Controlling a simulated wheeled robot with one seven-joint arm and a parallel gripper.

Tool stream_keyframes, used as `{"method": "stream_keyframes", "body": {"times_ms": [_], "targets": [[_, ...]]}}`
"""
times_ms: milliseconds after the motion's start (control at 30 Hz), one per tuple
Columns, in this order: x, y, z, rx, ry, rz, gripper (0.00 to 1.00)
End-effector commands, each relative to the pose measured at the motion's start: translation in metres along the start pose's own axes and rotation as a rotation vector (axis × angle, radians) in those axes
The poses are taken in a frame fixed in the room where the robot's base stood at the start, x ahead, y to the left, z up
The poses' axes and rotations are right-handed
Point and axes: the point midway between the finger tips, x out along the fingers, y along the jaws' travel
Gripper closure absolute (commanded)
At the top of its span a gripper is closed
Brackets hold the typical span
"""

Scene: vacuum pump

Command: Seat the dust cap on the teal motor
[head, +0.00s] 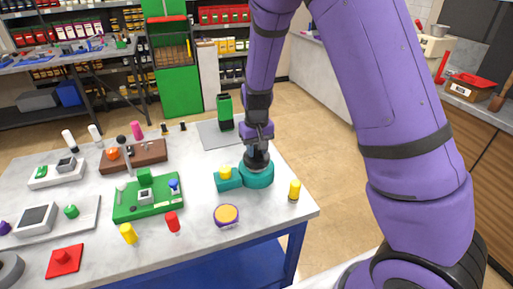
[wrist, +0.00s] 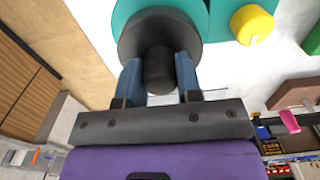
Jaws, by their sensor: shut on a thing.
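The teal motor (head: 262,180) stands near the right part of the white table, with a teal side block (head: 228,183) bearing a yellow cap (head: 225,173). The motor (wrist: 128,14) also shows at the top of the wrist view. A black round dust cap (wrist: 132,42) with a knob is between the blue fingers of my gripper (wrist: 160,72), which is shut on the knob. In the head view my gripper (head: 257,150) is directly over the motor, with the dark cap (head: 257,165) at the motor's top. I cannot tell whether the cap is fully down.
A yellow bottle (head: 294,190) stands right of the motor, near the table edge. A purple and orange round part (head: 227,215) lies in front. A green board (head: 149,198) with small parts and a brown block (head: 133,156) are to the left. A grey plate (head: 215,135) lies behind.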

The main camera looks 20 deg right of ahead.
Motion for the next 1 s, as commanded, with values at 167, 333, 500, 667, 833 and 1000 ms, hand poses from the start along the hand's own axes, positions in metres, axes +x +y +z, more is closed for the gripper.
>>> {"method": "stream_keyframes", "body": {"times_ms": [167, 333, 500, 667, 833, 1000], "targets": [[0.004, 0.0, 0.0, 0.0, -0.001, 0.0, 0.91], [0.008, 0.0, 0.0, 0.0, -0.002, 0.0, 0.91], [0.011, 0.0, 0.0, 0.0, -0.001, 0.0, 0.91], [0.012, 0.0, 0.0, 0.0, 0.0, 0.0, 0.91], [0.012, 0.0, 0.0, 0.0, 0.0, 0.0, 0.91], [0.012, 0.0, 0.0, 0.0, -0.001, 0.0, 0.91]]}}
